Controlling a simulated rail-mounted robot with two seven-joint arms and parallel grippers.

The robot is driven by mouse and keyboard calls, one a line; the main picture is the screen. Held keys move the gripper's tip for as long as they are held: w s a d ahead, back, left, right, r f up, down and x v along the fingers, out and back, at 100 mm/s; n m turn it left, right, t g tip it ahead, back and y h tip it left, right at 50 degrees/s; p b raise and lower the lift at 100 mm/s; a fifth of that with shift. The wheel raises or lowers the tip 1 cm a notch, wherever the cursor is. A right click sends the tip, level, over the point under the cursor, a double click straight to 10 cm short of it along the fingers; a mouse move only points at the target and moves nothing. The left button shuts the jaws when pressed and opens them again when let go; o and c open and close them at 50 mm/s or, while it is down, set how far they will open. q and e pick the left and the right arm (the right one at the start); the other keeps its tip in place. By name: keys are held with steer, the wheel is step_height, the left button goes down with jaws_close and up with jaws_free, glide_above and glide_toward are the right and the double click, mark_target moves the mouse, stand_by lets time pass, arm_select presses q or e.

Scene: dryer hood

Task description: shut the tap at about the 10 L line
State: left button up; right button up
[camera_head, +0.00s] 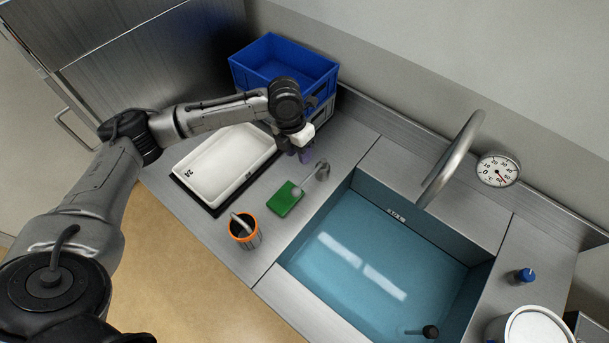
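The tap's curved steel spout (456,160) rises behind the sink and arches over it. I see no clear stream of water below its end. The sink (368,262) is blue inside with bright reflections; the water level is hard to read. A small dark mark (396,214) on its back wall is too small to read. My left gripper (304,152) hangs above the counter beside the steel fitting, apart from the spout. Its fingers are barely visible. My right gripper is out of view.
A white tray (222,160), blue crate (285,58), orange-rimmed cup (244,231) and green pad (285,198) are left of the sink. A round dial (498,170) is on the back wall. A blue-capped bottle (524,275) and white bucket (535,328) are right.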

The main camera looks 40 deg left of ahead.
mark_target(306, 180)
arm_select(q)
steer(key=f, duration=0.3)
steer(key=d+f, duration=0.1)
steer(key=f, duration=0.3)
steer(key=d+f, duration=0.1)
steer(key=f, duration=0.2)
steer(key=shift+f, duration=0.2)
steer(key=shift+c, duration=0.5)
jaws_close()
